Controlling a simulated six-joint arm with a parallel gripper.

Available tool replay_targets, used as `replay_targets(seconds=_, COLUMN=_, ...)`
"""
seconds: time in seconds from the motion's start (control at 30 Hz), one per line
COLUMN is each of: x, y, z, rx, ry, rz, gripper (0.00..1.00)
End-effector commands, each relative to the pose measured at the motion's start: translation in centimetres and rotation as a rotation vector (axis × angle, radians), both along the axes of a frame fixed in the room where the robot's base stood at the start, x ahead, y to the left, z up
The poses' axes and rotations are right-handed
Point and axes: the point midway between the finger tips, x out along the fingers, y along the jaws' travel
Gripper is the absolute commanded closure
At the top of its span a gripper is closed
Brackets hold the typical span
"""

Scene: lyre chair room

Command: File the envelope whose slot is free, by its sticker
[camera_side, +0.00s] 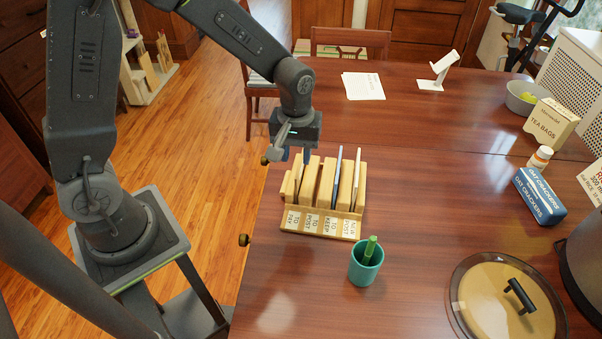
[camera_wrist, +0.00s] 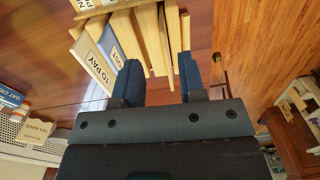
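In the wrist view, the cream envelope (camera_wrist: 92,62) bears a "TO PAY" sticker, and the blue envelope (camera_wrist: 112,46) a sticker ending in "POST". My gripper (camera_side: 293,150) is above the left, back end of the sorter. In the wrist view my gripper (camera_wrist: 159,82) is open, with wooden dividers (camera_wrist: 163,35) showing beyond and between its fingers; I see nothing held.
A teal cup (camera_side: 366,268) with a green pen stands in front of the sorter. A glass lid (camera_side: 500,298), a blue cracker box (camera_side: 538,196) and a tea box (camera_side: 550,122) are at the right. White papers (camera_side: 363,86) lie behind. The table right of the sorter is clear.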

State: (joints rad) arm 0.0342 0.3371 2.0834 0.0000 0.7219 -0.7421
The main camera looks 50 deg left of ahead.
Motion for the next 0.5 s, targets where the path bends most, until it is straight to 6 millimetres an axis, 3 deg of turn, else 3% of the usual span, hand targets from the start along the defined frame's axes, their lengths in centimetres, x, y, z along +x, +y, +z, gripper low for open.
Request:
replay_targets(seconds=0.2, x=0.0, y=0.0, z=-3.8, rx=0.000, ry=0.003, rz=-0.001, gripper=0.63)
replay_targets(seconds=0.5, x=0.0, y=0.3, z=-6.2, rx=0.000, ry=0.003, rz=0.000, gripper=0.63)
